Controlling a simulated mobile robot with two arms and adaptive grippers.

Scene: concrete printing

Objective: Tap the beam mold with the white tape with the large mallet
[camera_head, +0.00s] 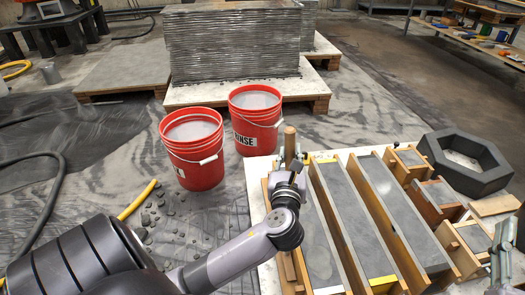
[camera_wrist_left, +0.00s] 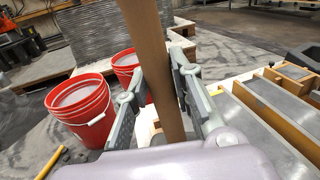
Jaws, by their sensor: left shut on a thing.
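My left gripper (camera_head: 291,168) is shut on an upright wooden handle (camera_head: 290,139), apparently the mallet's; no mallet head can be made out. In the left wrist view the handle (camera_wrist_left: 150,50) runs between the two fingers of the gripper (camera_wrist_left: 160,95). The gripper is over the far left end of a row of beam molds. The leftmost mold (camera_head: 317,240) has a white strip (camera_head: 328,290) at its near end and is partly hidden by my arm. The mold beside it (camera_head: 350,215) has yellow tape (camera_head: 382,281). My right gripper (camera_head: 502,255) is partly in view at lower right; its jaws are unclear.
Two red buckets (camera_head: 192,155) (camera_head: 256,125) stand left of the molds. Another long mold (camera_head: 400,210) and small wooden molds (camera_head: 470,240) lie to the right. A layered concrete block (camera_head: 232,45) stands at the back.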

